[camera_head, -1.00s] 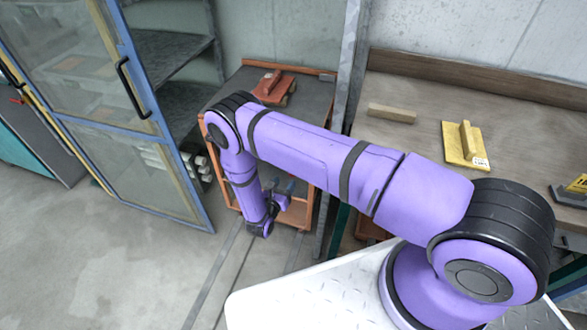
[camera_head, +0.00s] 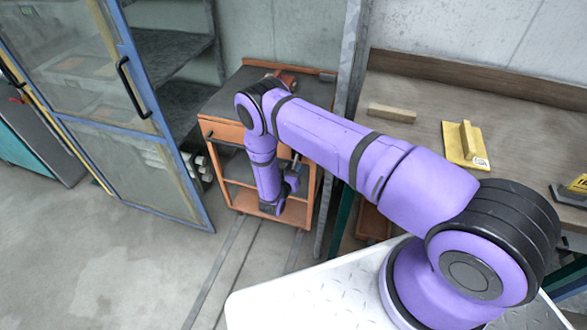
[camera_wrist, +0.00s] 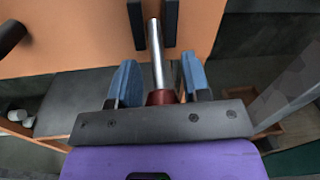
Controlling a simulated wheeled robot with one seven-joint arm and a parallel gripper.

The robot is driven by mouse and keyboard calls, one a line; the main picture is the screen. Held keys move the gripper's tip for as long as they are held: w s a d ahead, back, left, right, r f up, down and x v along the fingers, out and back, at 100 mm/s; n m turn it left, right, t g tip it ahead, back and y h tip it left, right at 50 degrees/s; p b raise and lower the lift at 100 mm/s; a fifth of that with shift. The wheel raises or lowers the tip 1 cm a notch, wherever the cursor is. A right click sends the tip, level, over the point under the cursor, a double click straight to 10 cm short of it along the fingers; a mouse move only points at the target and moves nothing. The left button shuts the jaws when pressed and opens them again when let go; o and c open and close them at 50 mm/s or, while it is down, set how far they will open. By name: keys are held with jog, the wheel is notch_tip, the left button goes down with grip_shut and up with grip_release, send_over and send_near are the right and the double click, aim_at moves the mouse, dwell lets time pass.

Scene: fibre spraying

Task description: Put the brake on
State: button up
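An orange cart (camera_head: 226,131) with a grey top stands in the gap between the cabinet and the workbench. In the wrist view a metal lever rod (camera_wrist: 157,58) with a dark red end (camera_wrist: 161,97) projects from the cart's orange front (camera_wrist: 90,45), between two black brackets. I take this lever to be the brake. My gripper (camera_wrist: 160,66) is open, with one blue finger on each side of the rod and a gap on both sides. The red end lies between the fingers, partly hidden by the gripper's dark body. In the head view my arm hides much of the cart's front.
A blue-framed glass door (camera_head: 130,120) stands open left of the cart. A grey post (camera_head: 347,85) and the workbench (camera_head: 420,85) are close on the right. A yellow trowel (camera_head: 463,148) and a wooden block (camera_head: 391,113) lie on the bench. The floor at front left is clear.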

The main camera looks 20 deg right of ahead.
grip_shut()
